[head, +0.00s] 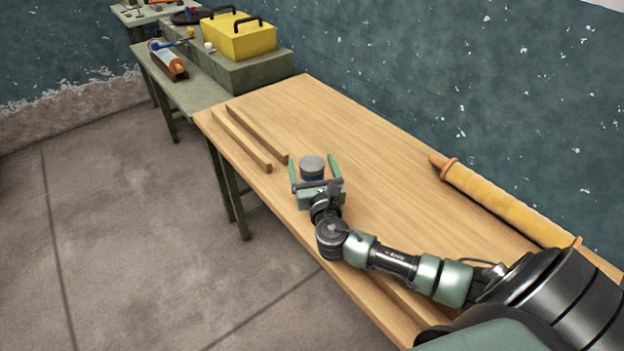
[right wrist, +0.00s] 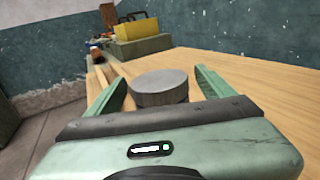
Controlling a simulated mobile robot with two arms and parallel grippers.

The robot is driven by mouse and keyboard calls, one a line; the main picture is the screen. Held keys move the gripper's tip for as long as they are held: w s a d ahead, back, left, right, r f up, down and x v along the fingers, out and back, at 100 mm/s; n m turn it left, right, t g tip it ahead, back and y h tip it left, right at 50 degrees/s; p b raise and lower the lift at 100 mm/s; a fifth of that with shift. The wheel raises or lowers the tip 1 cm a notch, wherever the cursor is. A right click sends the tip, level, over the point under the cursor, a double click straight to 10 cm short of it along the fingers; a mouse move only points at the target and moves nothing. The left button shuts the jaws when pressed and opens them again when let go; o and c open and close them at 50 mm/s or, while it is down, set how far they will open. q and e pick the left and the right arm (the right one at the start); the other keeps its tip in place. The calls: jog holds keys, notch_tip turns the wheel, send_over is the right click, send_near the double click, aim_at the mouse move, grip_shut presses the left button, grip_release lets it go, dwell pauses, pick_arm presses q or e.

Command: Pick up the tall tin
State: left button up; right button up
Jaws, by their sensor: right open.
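The tall tin (head: 312,165) has a grey round lid and a dark blue side. It stands upright on the wooden table, and its lower part is hidden behind my right gripper (head: 314,170) in the head view. That gripper is open, with one green finger on each side of the tin and a gap to each. In the right wrist view the tin's grey top (right wrist: 161,86) sits between the spread fingers of the right gripper (right wrist: 162,88). My left gripper is not in view.
Two wooden strips (head: 243,138) lie left of the tin on the table (head: 330,115). A rolling pin (head: 505,203) lies along the wall side. A yellow toolbox (head: 238,38) stands on a grey block beyond the far end. The table between tin and wall is clear.

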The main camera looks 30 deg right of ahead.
grip_shut()
jog(key=shift+r, duration=0.15)
